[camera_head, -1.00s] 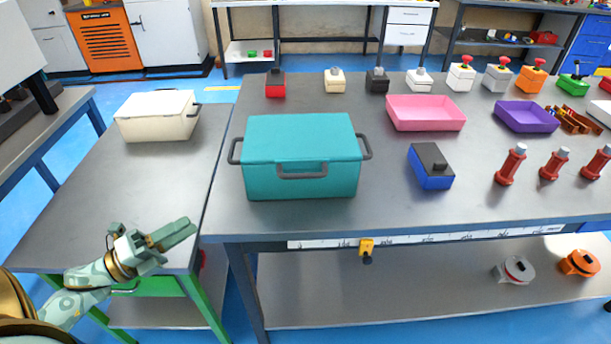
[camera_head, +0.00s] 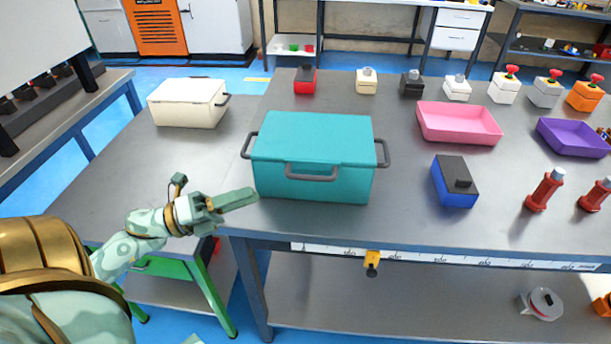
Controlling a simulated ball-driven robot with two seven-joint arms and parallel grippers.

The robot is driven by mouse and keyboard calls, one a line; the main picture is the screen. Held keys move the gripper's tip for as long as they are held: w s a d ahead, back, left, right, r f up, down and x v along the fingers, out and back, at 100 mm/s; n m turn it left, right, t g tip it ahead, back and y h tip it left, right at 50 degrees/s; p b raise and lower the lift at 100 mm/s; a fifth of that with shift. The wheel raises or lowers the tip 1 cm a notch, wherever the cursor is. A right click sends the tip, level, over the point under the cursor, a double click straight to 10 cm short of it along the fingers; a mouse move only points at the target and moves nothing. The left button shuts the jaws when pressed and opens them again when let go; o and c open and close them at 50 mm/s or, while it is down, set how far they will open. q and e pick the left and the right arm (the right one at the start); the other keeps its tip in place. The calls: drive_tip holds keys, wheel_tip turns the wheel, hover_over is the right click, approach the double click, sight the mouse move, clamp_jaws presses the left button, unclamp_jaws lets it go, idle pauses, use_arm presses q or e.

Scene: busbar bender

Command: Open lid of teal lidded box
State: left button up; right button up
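The teal lidded box (camera_head: 312,165) stands on the near left part of the grey workbench. Its lid (camera_head: 312,137) is closed. Dark grey handles show at its left and right sides, and another grey handle (camera_head: 312,173) is on its front. My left gripper (camera_head: 238,200) is just left of the box's lower front left corner, pointing right toward it. Its fingers are seen edge-on and overlap, so I cannot tell whether they are open or shut. No object shows in it. My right gripper is not in view.
A cream box (camera_head: 187,103) stands on the lower table to the left. A blue box with a black top (camera_head: 455,181) and a pink tray (camera_head: 459,122) are right of the teal box. A red block (camera_head: 305,80) is behind it.

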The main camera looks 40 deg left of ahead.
sight(303, 177)
use_arm(q)
drive_tip(key=x, duration=1.2)
drive_tip(key=shift+w, duration=0.15)
drive_tip(key=shift+r, duration=0.1)
clamp_jaws()
